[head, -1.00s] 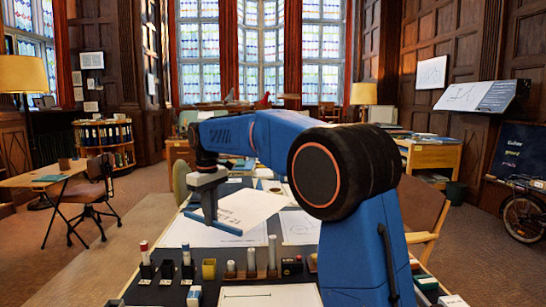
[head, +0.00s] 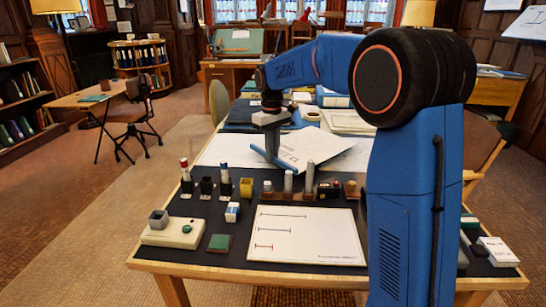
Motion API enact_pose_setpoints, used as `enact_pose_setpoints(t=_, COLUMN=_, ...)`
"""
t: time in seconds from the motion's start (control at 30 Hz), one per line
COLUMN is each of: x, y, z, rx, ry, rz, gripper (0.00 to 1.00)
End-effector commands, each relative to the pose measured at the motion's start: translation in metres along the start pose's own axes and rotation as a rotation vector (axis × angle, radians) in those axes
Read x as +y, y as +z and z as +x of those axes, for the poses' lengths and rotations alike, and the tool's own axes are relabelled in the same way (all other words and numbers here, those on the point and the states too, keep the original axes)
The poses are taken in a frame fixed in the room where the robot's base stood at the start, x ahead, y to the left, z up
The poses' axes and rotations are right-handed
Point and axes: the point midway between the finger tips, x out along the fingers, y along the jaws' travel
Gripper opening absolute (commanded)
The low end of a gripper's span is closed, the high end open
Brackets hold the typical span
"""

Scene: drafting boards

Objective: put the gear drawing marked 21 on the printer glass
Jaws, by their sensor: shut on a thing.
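My gripper (head: 272,156) is over the dark-topped drafting table, shut on a white sheet (head: 305,148) by its near left edge. The sheet is tilted and held above other papers. It carries dark printed marks, too small to read surely, so I cannot confirm the number 21 or a gear on it. Other white sheets (head: 218,150) lie flat on the table beneath and beside it. I cannot make out a printer glass for certain in this view.
A row of markers and small blocks (head: 245,188) stands on the table in front of my gripper. A chair (head: 133,115) stands left; the carpet there is open.

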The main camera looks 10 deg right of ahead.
Motion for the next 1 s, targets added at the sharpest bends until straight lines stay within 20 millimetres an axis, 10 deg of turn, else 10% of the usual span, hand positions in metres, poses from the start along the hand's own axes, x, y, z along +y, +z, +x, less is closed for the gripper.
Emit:
enact_pose_setpoints(t=0.53, x=0.000, y=0.000, z=0.027, rx=0.000, ry=0.000, rz=0.000, gripper=0.00)
enact_pose_setpoints(t=0.63, x=0.000, y=0.000, z=0.027, rx=0.000, ry=0.000, rz=0.000, gripper=0.30)
enact_pose_setpoints(t=1.0, x=0.000, y=0.000, z=0.024, rx=0.001, ry=0.000, rz=0.000, gripper=0.30)
